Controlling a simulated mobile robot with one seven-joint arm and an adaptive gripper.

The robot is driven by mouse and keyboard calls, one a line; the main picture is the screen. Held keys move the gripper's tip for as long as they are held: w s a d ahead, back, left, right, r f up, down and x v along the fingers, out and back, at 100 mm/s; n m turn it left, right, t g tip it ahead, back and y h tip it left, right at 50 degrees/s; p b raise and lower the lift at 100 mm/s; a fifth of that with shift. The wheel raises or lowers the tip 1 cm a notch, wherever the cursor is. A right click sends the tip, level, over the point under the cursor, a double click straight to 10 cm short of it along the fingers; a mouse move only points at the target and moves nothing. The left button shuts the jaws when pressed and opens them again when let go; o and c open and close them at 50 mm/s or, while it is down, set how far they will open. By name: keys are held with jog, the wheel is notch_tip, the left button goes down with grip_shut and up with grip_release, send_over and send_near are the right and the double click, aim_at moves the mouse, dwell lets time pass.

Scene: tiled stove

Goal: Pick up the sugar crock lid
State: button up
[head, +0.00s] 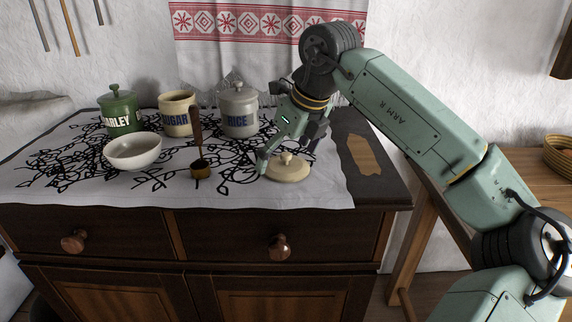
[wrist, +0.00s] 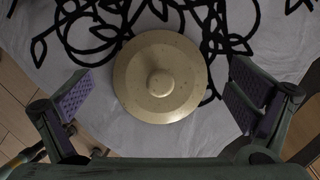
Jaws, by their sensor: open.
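The cream sugar crock lid (head: 288,170) lies on the cloth near the front right of the cabinet top, its round knob upward. It also shows in the wrist view (wrist: 137,92), in the middle between my fingers. My gripper (head: 282,160) is open above the lid, one finger on each side; in the wrist view the fingers (wrist: 160,98) are clear of its rim. The cream sugar crock (head: 176,118), lettered SUGAR, stands uncovered at the back, between the green and grey crocks.
A green BARLEY crock (head: 121,116) and a grey RICE crock (head: 238,112) stand lidded at the back. A white bowl (head: 132,153) and a small brown pot with an upright handle (head: 200,169) stand left of the lid.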

jog(key=shift+c, duration=0.4)
jog(key=c, duration=1.2)
jog(key=shift+s, duration=0.1)
jog(key=c, duration=0.4)
jog(key=shift+f, duration=0.1)
jog(key=shift+c, duration=0.5)
